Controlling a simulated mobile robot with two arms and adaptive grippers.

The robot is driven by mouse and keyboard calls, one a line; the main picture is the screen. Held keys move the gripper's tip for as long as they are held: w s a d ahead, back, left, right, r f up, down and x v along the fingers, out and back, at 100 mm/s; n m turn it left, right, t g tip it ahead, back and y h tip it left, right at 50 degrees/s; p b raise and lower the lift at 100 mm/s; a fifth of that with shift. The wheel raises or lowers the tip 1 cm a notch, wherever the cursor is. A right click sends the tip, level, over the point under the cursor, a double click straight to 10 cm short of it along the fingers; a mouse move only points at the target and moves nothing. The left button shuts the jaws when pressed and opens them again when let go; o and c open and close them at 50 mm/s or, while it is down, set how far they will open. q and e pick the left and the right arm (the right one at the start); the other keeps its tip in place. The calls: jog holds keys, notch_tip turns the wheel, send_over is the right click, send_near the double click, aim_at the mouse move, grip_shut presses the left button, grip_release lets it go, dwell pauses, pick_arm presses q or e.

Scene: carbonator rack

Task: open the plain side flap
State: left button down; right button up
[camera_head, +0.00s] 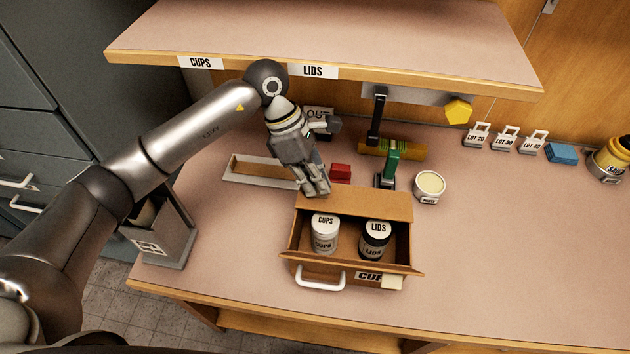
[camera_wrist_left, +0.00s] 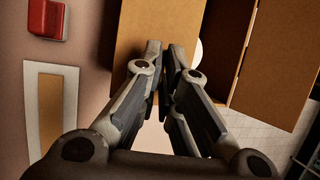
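An open cardboard box (camera_head: 353,203) stands near the table's front edge, its broad back flap folded out. Its front has a white handle (camera_head: 320,282) and a partly hidden label. Narrow panels edge its left and right sides; I cannot tell which one is the plain side flap. A CUPS jar (camera_head: 325,236) and a LIDS jar (camera_head: 374,242) stand inside. My left gripper (camera_head: 319,191) is at the box's back left corner, over the back flap. In the left wrist view its fingertips (camera_wrist_left: 164,50) are almost together, with nothing clearly held. My right gripper is out of view.
A shelf (camera_head: 330,40) overhangs the back. A grey tray (camera_head: 262,170) and red block (camera_head: 340,172) lie behind the box. A green-handled tool (camera_head: 389,165) and round tub (camera_head: 429,186) stand behind right.

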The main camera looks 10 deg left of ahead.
pick_arm(q)
jog(key=c, duration=1.6)
grip_release()
jog(key=shift+c, duration=0.2)
jog(key=v, duration=0.7)
jog(key=shift+r, duration=0.25)
jog(key=shift+o, duration=0.4)
jog(key=shift+a, duration=0.1)
